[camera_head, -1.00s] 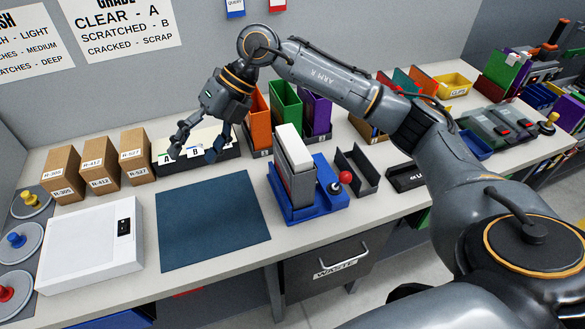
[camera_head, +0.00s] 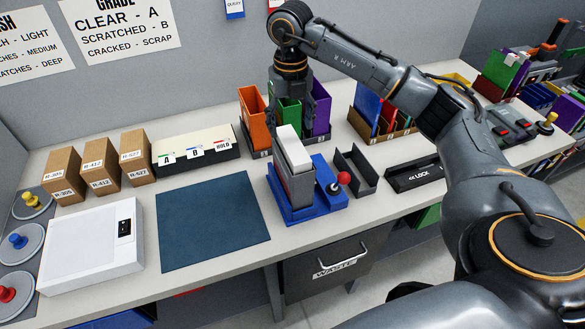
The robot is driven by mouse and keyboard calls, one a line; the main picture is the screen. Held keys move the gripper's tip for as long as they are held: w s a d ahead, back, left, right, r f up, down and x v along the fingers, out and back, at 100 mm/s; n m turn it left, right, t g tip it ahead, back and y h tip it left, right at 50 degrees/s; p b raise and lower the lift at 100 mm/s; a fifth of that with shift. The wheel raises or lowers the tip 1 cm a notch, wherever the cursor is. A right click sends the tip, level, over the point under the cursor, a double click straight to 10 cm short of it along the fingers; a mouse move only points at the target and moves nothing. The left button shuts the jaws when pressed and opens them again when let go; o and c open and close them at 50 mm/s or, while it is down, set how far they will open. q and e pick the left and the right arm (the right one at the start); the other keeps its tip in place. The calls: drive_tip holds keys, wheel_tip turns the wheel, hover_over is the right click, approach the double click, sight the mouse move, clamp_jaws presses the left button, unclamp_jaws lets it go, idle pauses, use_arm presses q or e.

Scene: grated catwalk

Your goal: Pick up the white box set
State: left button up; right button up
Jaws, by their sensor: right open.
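The white box set (camera_head: 293,150) stands upright, a white block in a grey sleeve, on a blue fixture (camera_head: 325,204) with a red-knobbed lever. My right gripper (camera_head: 291,118) points down just above and behind the top of the white box set in the picture. Its fingers are open, and I see nothing held between them. The fingertips partly overlap the green bin behind, so whether they touch the box is unclear. My left gripper is not in view.
Orange (camera_head: 253,116), green and purple (camera_head: 318,104) bins stand behind the fixture. A black tray (camera_head: 356,172) lies to its right. A dark blue mat (camera_head: 212,220) lies clear at left, with a white flat case (camera_head: 90,250) beyond it. Brown boxes (camera_head: 100,168) stand behind.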

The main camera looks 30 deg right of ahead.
sight(292, 143)
drive_tip(key=f+p, duration=0.1)
drive_tip(key=f, duration=0.1)
drive_tip(key=f+p, duration=0.1)
drive_tip(key=f, duration=0.2)
drive_tip(key=shift+s+p, duration=0.2)
drive_tip(key=shift+p, duration=0.15)
drive_tip(key=shift+f, duration=0.25)
drive_tip(key=shift+r, duration=0.1)
clamp_jaws()
